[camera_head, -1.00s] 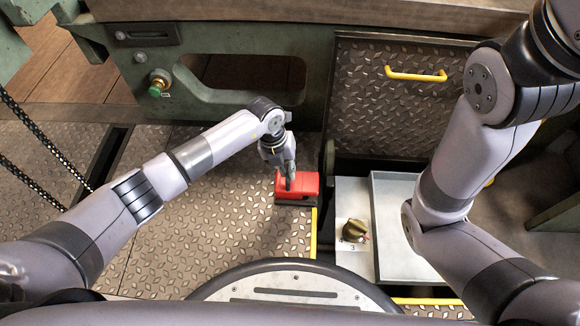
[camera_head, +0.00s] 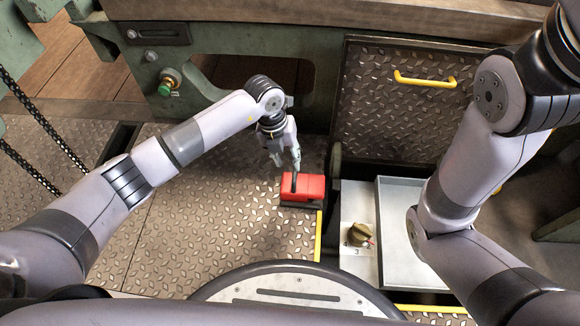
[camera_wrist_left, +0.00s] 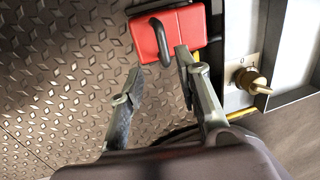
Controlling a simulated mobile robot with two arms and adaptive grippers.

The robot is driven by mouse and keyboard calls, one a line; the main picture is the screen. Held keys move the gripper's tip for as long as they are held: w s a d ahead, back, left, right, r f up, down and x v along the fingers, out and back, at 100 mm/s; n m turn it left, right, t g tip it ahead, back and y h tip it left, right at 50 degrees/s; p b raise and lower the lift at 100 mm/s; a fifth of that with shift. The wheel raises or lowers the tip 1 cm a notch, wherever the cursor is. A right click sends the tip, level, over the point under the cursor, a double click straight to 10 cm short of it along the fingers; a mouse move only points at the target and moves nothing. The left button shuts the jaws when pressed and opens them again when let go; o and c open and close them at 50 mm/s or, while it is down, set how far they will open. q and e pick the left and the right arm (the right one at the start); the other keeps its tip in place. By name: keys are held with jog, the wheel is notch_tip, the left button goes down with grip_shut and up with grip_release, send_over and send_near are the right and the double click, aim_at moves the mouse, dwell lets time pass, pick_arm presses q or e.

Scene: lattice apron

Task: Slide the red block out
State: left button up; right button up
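The red block (camera_head: 313,187) sits on a dark base at the right edge of the tread-plate floor, beside the yellow edge strip. It has a black loop handle (camera_wrist_left: 161,40) on its left part, as the left wrist view shows. My left gripper (camera_head: 285,160) is just behind and to the left of the block, pointing down. Its two fingers are spread with nothing between them. In the left wrist view the gripper (camera_wrist_left: 158,62) has one fingertip over the block's near edge, right of the handle; I cannot tell whether it touches. My right gripper is out of view.
A metal panel with a brass knob (camera_head: 358,235) and a shallow grey tray (camera_head: 400,270) lie right of the block. A tread-plate door with a yellow handle (camera_head: 425,79) stands behind. The floor plate left of the block is clear.

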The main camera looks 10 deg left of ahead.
pick_arm(q)
jog(key=r, duration=0.2)
jog(key=a+r, duration=0.1)
jog(key=r, duration=0.2)
jog(key=shift+a+r, duration=0.1)
jog(key=shift+r, duration=0.25)
